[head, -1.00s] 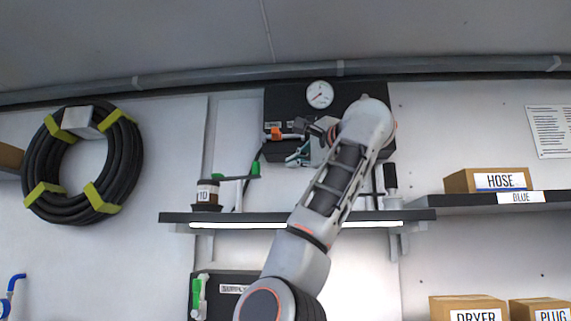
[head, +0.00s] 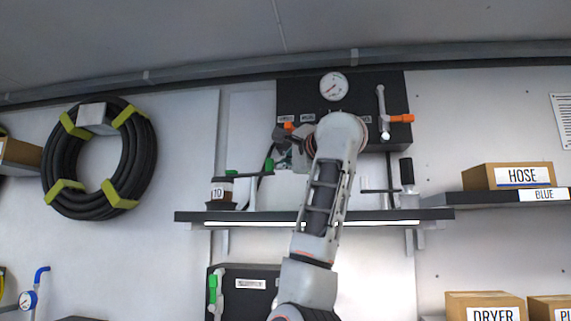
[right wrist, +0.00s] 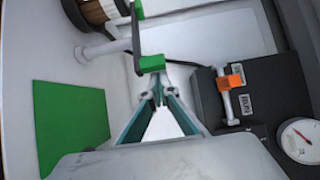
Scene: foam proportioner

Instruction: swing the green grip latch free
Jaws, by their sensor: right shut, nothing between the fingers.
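The latch is a grey bar with a green grip (head: 268,164) at its right end and another green piece (head: 231,172) at its left, above the shelf in the head view. In the right wrist view the green grip (right wrist: 151,63) sits at the bar's lower end, close beyond my fingertips. My right gripper (head: 281,160) is just right of the grip in the head view. In the wrist view its teal fingers (right wrist: 157,88) meet at the tips with nothing between them. I cannot tell whether they touch the grip. My left gripper is out of view.
A dark panel (head: 305,98) with a gauge (head: 333,86) and orange-handled valves (head: 401,118) is behind my arm. A brown jar (head: 222,190) stands left on the lit shelf (head: 190,216). A green square (right wrist: 72,122) shows in the wrist view.

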